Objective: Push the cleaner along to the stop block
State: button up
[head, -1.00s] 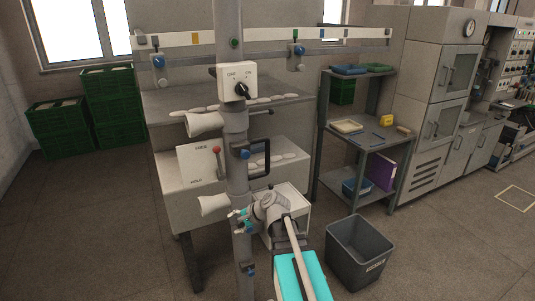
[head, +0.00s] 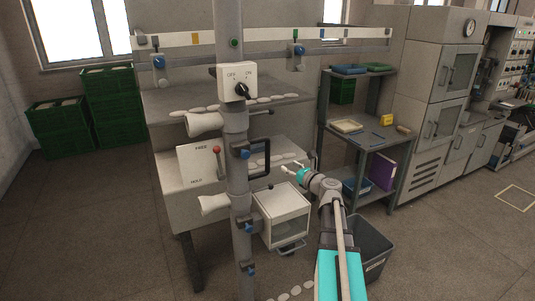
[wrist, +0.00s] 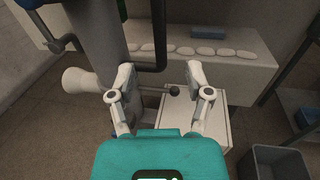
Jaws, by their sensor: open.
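My gripper (head: 290,170) is open and empty, to the right of the grey column and above the white box. In the wrist view its two fingers (wrist: 164,90) stand apart, with a small black ball knob (wrist: 174,90) showing between them from beyond. I cannot tell for sure which part is the cleaner. A light rail (head: 250,37) runs across the top of the machine, with one blue-knobbed unit (head: 298,52) on its right part and another (head: 158,62) at its left. The stop block cannot be made out with certainty. My gripper is well below the rail, touching nothing visible.
The white box (head: 282,218) is below. A bin (head: 375,245) and a shelf rack (head: 370,138) stand right.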

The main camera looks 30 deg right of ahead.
aim_at(269, 154)
jog(key=shift+w, duration=0.1)
jog(key=w+a, duration=0.1)
jog(key=w, duration=0.8)
jog(key=w+a, duration=0.1)
jog(key=w, duration=0.3)
jog(key=shift+w+a, duration=0.2)
jog(key=shift+a, duration=0.15)
jog(key=shift+c, duration=0.2)
grip_shut()
